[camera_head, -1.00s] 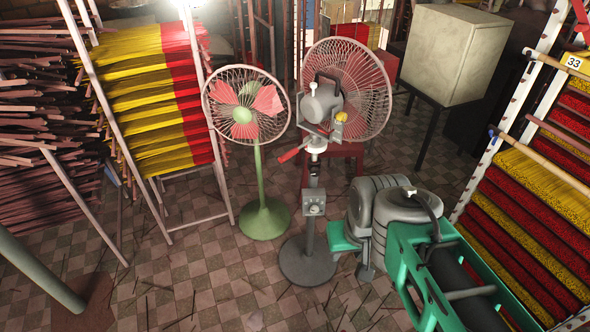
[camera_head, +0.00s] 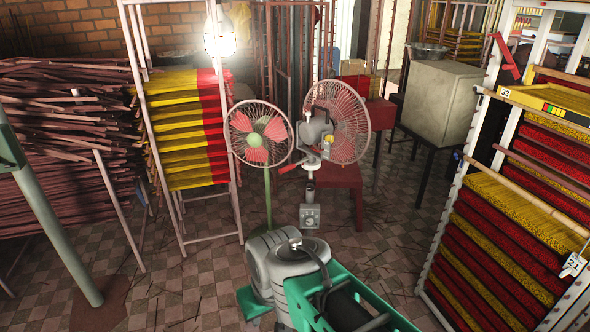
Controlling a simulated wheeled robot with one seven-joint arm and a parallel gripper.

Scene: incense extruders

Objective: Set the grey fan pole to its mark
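The grey fan pole (camera_head: 310,188) stands upright near the middle of the view, with a grey control box (camera_head: 310,215) on it. It carries a grey motor housing (camera_head: 316,130) and a round wire cage (camera_head: 347,112). I cannot make out a mark for the pole.
A green-poled fan (camera_head: 258,133) stands just left of the grey one. A red stool (camera_head: 338,182) is behind it. Incense racks stand at left (camera_head: 190,130) and right (camera_head: 500,220). A grey-green column (camera_head: 50,220) is at left; checkered floor (camera_head: 180,285) lies open between.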

